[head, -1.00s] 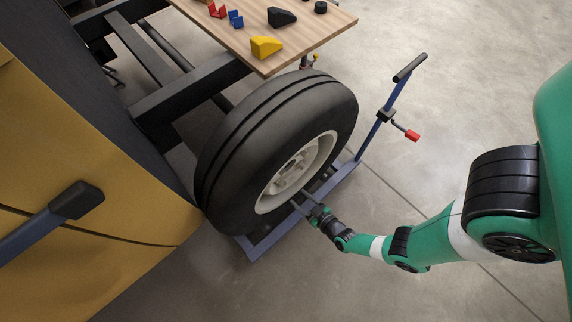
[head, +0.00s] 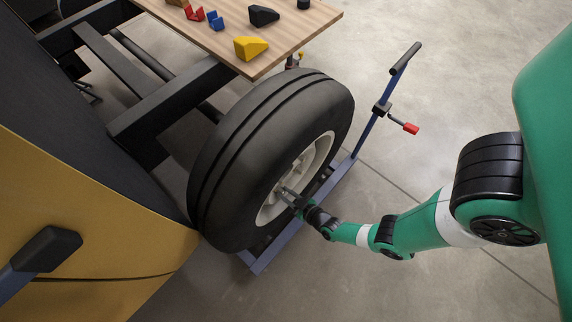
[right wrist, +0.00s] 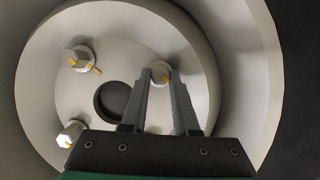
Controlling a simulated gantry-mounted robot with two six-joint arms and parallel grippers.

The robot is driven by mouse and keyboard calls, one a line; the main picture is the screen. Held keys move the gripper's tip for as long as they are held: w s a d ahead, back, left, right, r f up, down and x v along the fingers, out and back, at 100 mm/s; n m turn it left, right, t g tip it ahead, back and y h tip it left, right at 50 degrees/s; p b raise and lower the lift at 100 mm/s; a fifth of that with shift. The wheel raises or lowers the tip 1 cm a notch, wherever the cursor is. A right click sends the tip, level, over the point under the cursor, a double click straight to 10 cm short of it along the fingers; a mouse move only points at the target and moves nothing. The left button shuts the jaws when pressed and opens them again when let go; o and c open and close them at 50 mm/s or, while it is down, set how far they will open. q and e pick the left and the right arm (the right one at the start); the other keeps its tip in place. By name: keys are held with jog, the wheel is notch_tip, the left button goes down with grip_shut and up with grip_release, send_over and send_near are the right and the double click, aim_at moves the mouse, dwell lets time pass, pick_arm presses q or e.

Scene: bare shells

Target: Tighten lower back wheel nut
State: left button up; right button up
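The wheel (head: 215,180) is a black tyre with a pale rim (head: 317,160), upright beside the vehicle. In the right wrist view the hub shows three pale nuts with yellow marks: one at upper left (right wrist: 78,59), one at lower left (right wrist: 70,133) and one between my right fingertips (right wrist: 160,73). My right gripper (head: 287,194) reaches into the lower part of the rim. Its fingers (right wrist: 161,75) are apart, one on each side of that nut; I cannot tell whether they touch it. My left gripper is not in view.
A blue wheel trolley (head: 262,260) lies under the wheel, its upright handle (head: 385,95) with a red-gripped crank to the right. A wooden table (head: 300,45) with coloured blocks stands behind. A yellow body panel (head: 70,220) and a blue bar with black end (head: 47,248) are left.

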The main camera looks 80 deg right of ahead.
grip_shut()
jog(key=shift+d, duration=0.1)
jog(key=shift+m+t+y, duration=0.3)
jog(key=shift+m+y, duration=0.2)
jog(key=shift+m, duration=0.2)
jog(key=o, duration=0.8)
grip_release()
jog(key=shift+c, duration=0.2)
